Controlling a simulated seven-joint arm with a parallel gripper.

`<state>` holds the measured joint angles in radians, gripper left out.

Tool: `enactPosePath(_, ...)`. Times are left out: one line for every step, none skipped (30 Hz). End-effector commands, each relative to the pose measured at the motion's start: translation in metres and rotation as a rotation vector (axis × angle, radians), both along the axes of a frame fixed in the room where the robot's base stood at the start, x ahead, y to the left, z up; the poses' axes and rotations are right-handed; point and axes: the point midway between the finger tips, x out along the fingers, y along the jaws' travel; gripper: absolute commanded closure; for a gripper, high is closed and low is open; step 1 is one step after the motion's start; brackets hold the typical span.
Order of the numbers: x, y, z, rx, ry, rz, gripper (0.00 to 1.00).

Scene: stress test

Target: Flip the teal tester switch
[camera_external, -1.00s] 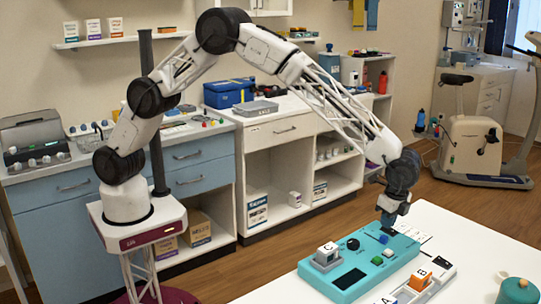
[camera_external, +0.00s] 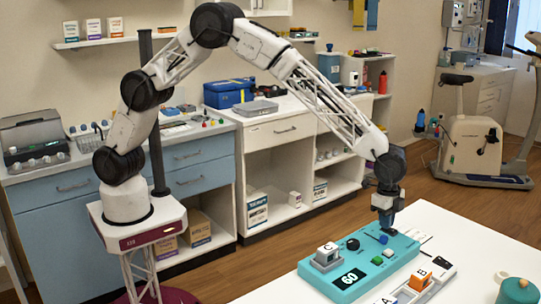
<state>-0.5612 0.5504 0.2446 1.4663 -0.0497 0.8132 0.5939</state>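The teal tester (camera_external: 372,254) lies on the white table. Its dark display (camera_external: 349,279) shows "60". A white block marked C (camera_external: 327,252) sits in a grey holder at its left end, and a black knob (camera_external: 353,243) is near its back edge. A small blue part (camera_external: 383,239), possibly the switch, is on its right half. My gripper (camera_external: 386,227) points down just above the tester's back right part, close to the blue part. Its fingers are small and dark here, so I cannot tell whether they are open or touching anything.
A white tray with an orange block marked B (camera_external: 420,279) and a block marked A lies in front of the tester. A green round object (camera_external: 519,291) stands at the right.

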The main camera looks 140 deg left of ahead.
Motion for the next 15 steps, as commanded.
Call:
enactPosePath(-0.005, -0.0038, -0.0162, -0.011, 0.018, -0.002, 1.0)
enactPosePath(-0.0051, -0.0039, -0.0168, -0.011, 0.019, -0.002, 1.0)
enactPosePath(-0.0055, -0.004, -0.0175, -0.012, 0.02, -0.002, 1.0)
enactPosePath(-0.0057, -0.0042, -0.018, -0.012, 0.021, -0.002, 1.0)
enactPosePath(-0.006, -0.0043, -0.0186, -0.013, 0.021, -0.002, 1.0)
enactPosePath(-0.0062, -0.0044, -0.0193, -0.013, 0.022, -0.002, 1.0)
enactPosePath(-0.0064, -0.0045, -0.0198, -0.014, 0.023, -0.002, 1.0)
enactPosePath(-0.0066, -0.0046, -0.02, -0.014, 0.024, -0.002, 1.0)
enactPosePath(-0.0068, -0.0046, -0.0202, -0.014, 0.024, -0.002, 1.0)
enactPosePath(-0.0069, -0.0047, -0.0203, -0.014, 0.024, -0.002, 1.0)
enactPosePath(-0.0068, -0.0047, -0.0204, -0.015, 0.025, -0.002, 1.0)
enactPosePath(-0.0067, -0.0048, -0.0205, -0.015, 0.025, -0.002, 1.0)
enactPosePath(-0.0065, -0.0049, -0.0205, -0.015, 0.025, -0.002, 1.0)
enactPosePath(-0.0061, -0.0049, -0.0205, -0.015, 0.026, -0.002, 1.0)
enactPosePath(-0.0055, -0.005, -0.0203, -0.015, 0.026, -0.002, 1.0)
